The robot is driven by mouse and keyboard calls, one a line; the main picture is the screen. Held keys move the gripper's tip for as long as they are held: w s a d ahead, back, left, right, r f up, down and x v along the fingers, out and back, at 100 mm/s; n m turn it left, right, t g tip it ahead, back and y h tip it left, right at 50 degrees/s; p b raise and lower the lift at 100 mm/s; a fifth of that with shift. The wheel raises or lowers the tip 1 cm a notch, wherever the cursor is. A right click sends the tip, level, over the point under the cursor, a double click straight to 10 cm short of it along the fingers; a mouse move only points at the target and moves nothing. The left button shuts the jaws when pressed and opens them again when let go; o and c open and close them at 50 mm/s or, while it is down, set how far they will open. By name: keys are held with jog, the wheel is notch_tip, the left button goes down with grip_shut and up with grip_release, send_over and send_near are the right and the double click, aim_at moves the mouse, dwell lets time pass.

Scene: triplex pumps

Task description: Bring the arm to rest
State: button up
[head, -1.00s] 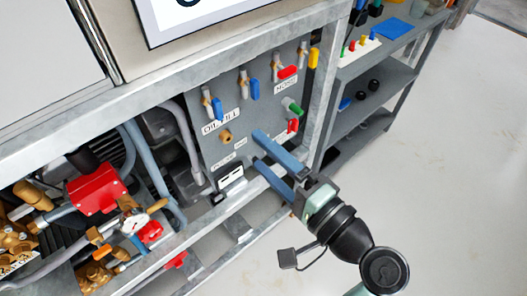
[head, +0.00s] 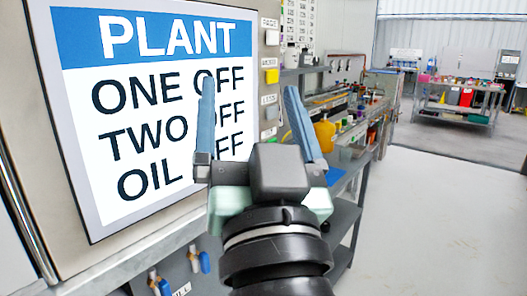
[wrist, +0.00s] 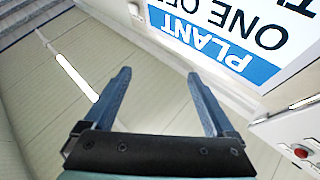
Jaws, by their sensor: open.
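My gripper (head: 247,125) is raised in front of the head camera with its two blue fingers spread wide and pointing up. Nothing is between them. In the head view its left finger overlaps the plant sign (head: 150,110), a white board with a blue top band. In the wrist view the open fingers (wrist: 160,100) point toward a pale panelled surface, and the sign (wrist: 235,35) shows upside down at the upper right. I cannot tell how far the fingers are from the sign.
Blue-handled valves (head: 163,287) sit on the grey panel below the sign. A grey shelf unit (head: 345,215) with a yellow container (head: 325,134) stands to the right. A loaded workbench (head: 458,112) is far back. The floor (head: 440,220) at right is clear.

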jog(key=s+r+t+h+p, duration=0.2)
jog(key=s+r+t+h, duration=0.15)
jog(key=s+r, duration=0.55)
notch_tip(320, 180, up, 19)
jog(key=w+d+p, duration=0.1)
jog(key=w+p, duration=0.1)
jog(key=p, duration=1.5)
jog(key=shift+w+f+p, duration=0.15)
jog(key=shift+p, duration=0.15)
